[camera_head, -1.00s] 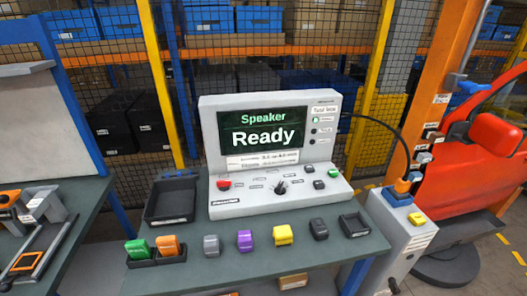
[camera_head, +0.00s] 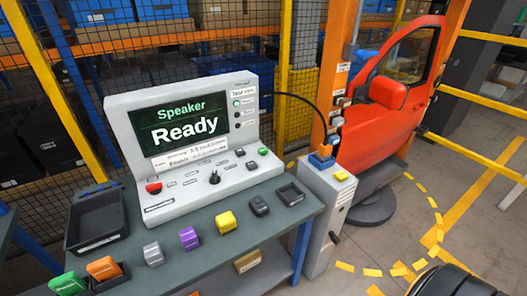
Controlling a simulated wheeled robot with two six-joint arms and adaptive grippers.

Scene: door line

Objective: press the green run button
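The green run button (camera_head: 263,151) is a small green key at the right end of the sloped control panel of a grey test console (camera_head: 190,196). The console's screen (camera_head: 180,120) reads "Speaker" and "Ready". A red button (camera_head: 153,187) is at the panel's left end, and a black knob (camera_head: 214,178) is near its middle. Nothing covers the green button.
Grey, purple (camera_head: 189,238), yellow (camera_head: 225,221) and black blocks stand along the bench's front. A black tray (camera_head: 97,222) is at left. A grey cabinet (camera_head: 325,215) with a cable stands right of the bench, before a red car door (camera_head: 395,110).

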